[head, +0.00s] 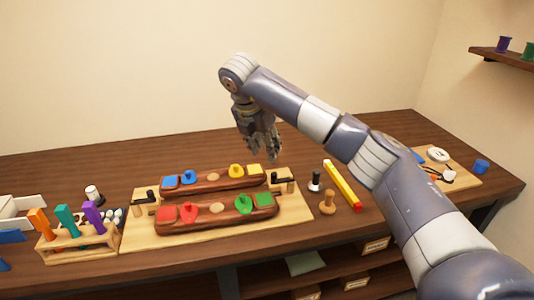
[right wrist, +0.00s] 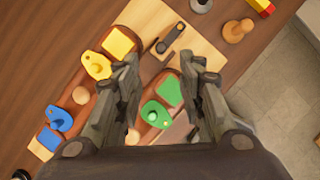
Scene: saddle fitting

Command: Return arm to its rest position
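My right gripper (head: 262,146) hangs above the back of the wooden board (head: 305,218), fingers pointing down. In the right wrist view my right gripper (right wrist: 165,82) has its two fingers apart with nothing held between them. Below it are two brown wooden bars (head: 218,223) with coloured pieces. The back bar (head: 221,184) carries blue and yellow pieces; the front one carries red and green pieces. The yellow knobbed piece (right wrist: 97,66) and the green knobbed piece (right wrist: 155,113) show below the fingers in the right wrist view. My left gripper is not in view.
A wooden rack (head: 82,240) with orange, teal and purple handles stands at the left. A yellow bar with red ends (head: 342,185), a wooden peg (head: 327,202) and a dark-and-white stamp (head: 315,182) lie right of the board. A blue cup (head: 481,166) is far right. The table's back is clear.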

